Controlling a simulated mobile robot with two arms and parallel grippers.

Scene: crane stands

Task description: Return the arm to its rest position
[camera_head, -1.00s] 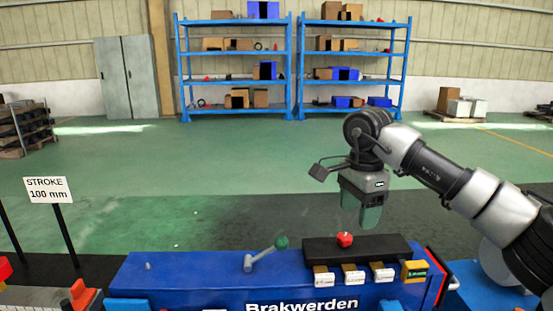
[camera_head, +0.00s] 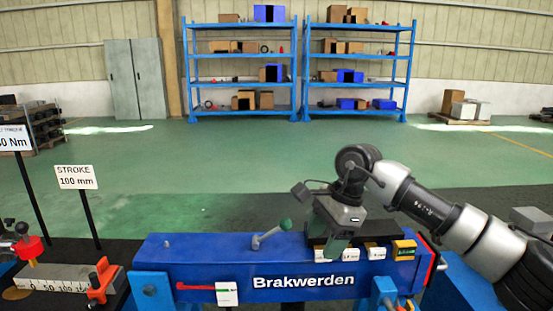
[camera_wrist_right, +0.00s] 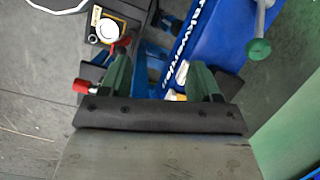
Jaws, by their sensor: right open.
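My right arm comes in from the right in the head view. Its gripper (camera_head: 328,250) hangs fingers down in front of the black block on the blue Brakwerden machine (camera_head: 200,262). It covers part of that block, and touching cannot be told. In the right wrist view the green fingers (camera_wrist_right: 160,78) are spread apart with nothing held between them. The blue machine (camera_wrist_right: 208,38) with its white lettering lies beyond the right finger. My left gripper is in neither view.
A lever with a green knob (camera_head: 286,225) stands up from the machine, left of my gripper. Small labelled boxes (camera_head: 404,250) sit along its right end. Sign posts (camera_head: 76,177) and a ruler with red clamps (camera_head: 65,280) are at left. Open green floor lies behind, before blue shelves (camera_head: 240,112).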

